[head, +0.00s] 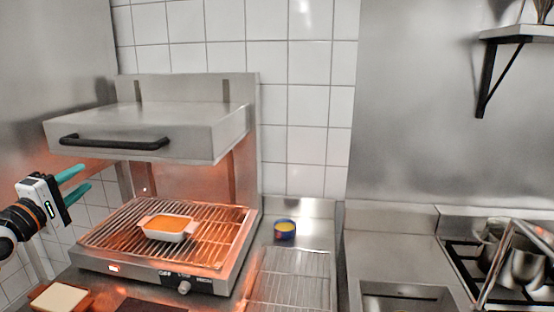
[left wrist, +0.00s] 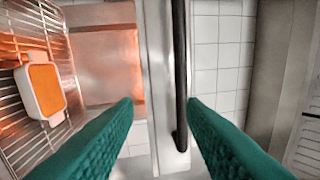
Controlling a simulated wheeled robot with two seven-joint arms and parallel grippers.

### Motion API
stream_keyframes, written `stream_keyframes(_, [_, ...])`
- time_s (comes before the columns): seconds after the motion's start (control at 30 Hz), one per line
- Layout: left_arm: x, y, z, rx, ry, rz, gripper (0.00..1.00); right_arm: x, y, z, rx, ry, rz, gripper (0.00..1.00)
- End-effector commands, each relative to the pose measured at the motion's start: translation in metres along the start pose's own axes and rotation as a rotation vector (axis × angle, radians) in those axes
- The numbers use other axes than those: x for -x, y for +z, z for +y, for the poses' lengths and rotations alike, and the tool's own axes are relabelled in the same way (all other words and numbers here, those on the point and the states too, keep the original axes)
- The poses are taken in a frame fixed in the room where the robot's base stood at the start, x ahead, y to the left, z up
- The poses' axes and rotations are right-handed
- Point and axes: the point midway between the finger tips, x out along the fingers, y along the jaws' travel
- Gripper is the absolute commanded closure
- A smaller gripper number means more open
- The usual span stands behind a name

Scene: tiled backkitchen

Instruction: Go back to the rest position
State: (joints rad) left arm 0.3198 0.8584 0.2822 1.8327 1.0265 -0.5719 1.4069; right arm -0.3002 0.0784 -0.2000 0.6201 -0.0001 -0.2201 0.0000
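My left gripper (head: 76,182) is at the left of the head view, beside the grill and below its raised hood. Its two green fingers are apart, with nothing between them. The fingers also show in the left wrist view (left wrist: 160,110), on either side of the hood's black handle (left wrist: 180,75), which lies beyond them; contact is not seen. The handle also shows in the head view on the front of the steel hood (head: 150,125). My right gripper is in neither view.
A white dish with orange filling (head: 168,228) sits on the glowing grill rack (head: 215,230). A blue bowl (head: 285,229) stands on the counter to the right, behind a wire rack (head: 290,280). Pots (head: 520,262) stand on the stove at far right. A shelf (head: 515,33) hangs above.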

Motion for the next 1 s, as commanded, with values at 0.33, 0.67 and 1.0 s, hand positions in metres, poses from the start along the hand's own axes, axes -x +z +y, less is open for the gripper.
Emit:
stream_keyframes(0.33, [0.055, -0.134, 0.208, -0.504, 0.465, 0.248, 0.63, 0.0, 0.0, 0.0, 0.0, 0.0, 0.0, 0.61])
stream_keyframes(0.67, [0.202, -0.253, 0.331, -0.999, 0.803, 0.675, 0.63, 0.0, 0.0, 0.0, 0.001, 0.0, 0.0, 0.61])
stream_keyframes(1.0, [0.311, -0.305, 0.348, -1.232, 0.949, 1.01, 0.63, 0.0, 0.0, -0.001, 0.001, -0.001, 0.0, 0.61])
